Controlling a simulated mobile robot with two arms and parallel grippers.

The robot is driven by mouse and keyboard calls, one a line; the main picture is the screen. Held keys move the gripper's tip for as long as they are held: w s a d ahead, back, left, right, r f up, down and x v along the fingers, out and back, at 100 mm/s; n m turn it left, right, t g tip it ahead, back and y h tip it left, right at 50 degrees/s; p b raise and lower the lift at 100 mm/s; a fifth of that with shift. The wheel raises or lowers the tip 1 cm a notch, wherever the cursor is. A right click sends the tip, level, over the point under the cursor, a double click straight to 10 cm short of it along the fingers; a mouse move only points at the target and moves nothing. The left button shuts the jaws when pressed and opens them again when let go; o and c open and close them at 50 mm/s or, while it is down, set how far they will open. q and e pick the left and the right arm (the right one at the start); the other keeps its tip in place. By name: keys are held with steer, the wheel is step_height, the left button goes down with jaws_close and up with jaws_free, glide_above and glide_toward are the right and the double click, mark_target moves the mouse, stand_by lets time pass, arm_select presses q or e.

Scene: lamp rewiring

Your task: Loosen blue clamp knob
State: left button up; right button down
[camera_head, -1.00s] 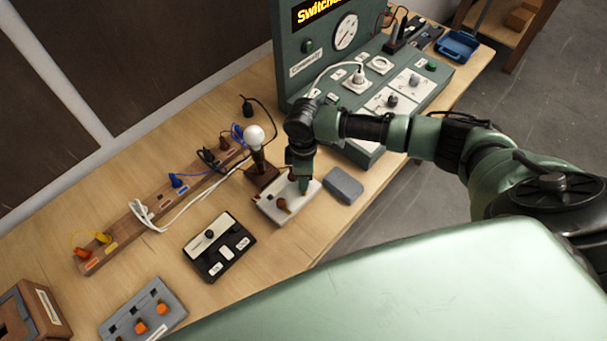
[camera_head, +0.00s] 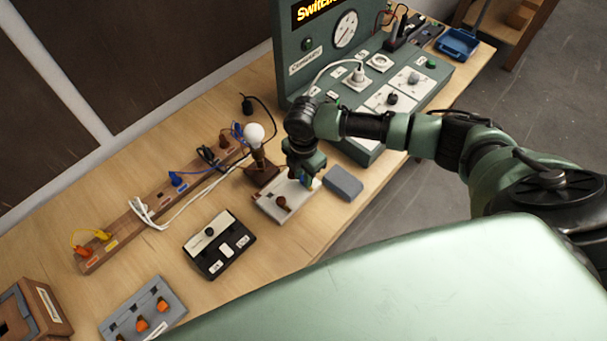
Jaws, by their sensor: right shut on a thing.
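The white clamp block (camera_head: 268,205) lies near the front edge of the wooden bench, beside the lamp base. A brown knob (camera_head: 281,202) stands on its near end. My right gripper (camera_head: 304,180) points down over the block's far end and is shut on the blue clamp knob (camera_head: 309,182), of which only a sliver of blue shows beside the fingers. The knob is mostly hidden by the gripper. My left gripper is not in view.
A lamp with a white bulb (camera_head: 254,134) stands close left of my gripper. A grey block (camera_head: 343,183) lies just right. The green switchboard (camera_head: 290,60) rises behind. A wooden cable rack (camera_head: 125,230) and a black box (camera_head: 219,246) lie left.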

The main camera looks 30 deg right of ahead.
steer(key=shift+w+r+n, duration=0.1)
steer(key=shift+n, duration=0.3)
steer(key=c, duration=1.5)
jaws_free()
step_height(320, 180, up, 7)
steer(key=shift+b, duration=1.15)
steer(key=shift+r, duration=0.4)
steer(key=shift+f, duration=0.1)
